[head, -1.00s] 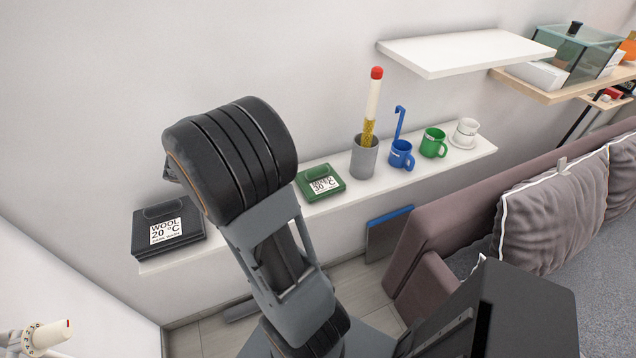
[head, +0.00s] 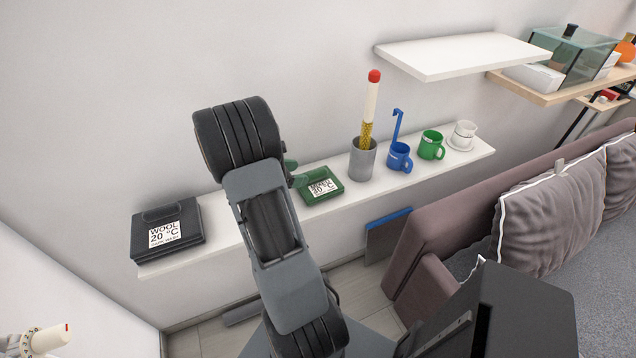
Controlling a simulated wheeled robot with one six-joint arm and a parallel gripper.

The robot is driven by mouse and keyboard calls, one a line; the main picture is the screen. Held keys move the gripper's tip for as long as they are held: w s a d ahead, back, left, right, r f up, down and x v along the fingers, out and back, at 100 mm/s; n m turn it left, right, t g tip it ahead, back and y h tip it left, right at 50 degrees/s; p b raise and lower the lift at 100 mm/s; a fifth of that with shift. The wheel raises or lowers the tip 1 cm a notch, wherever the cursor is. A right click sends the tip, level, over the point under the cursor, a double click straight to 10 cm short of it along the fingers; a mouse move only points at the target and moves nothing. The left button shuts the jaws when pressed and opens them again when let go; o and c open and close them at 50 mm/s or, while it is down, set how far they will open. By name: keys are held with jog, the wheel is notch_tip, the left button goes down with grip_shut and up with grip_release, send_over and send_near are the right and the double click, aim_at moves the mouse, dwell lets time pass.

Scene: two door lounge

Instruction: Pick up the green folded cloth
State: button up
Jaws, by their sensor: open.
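The green folded cloth (head: 320,187) lies on the long white wall shelf, with a white label on its front reading a temperature. My gripper (head: 307,172) shows only in part, as green fingers sticking out from behind my arm at the cloth's left and back edge. The fingers are apart and hold nothing. The nearer finger overlaps the cloth's upper left part in the picture; I cannot tell whether it touches. The rest of my gripper is hidden behind my arm.
On the long shelf (head: 218,236), a black folded cloth (head: 168,232) labelled wool lies left. To the right stand a grey cup (head: 362,160) holding a red-tipped stick, a blue mug (head: 399,157), a green mug (head: 431,146) and a white cup (head: 464,134). A higher shelf (head: 460,55) hangs above.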

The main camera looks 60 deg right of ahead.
aim_at(311, 173)
jog(key=shift+p+x, duration=0.55)
jog(key=shift+x, duration=2)
jog(key=shift+w+a+f, duration=0.1)
jog(key=shift+f, duration=0.05)
jog(key=shift+c, duration=0.3)
jog(key=c, duration=1)
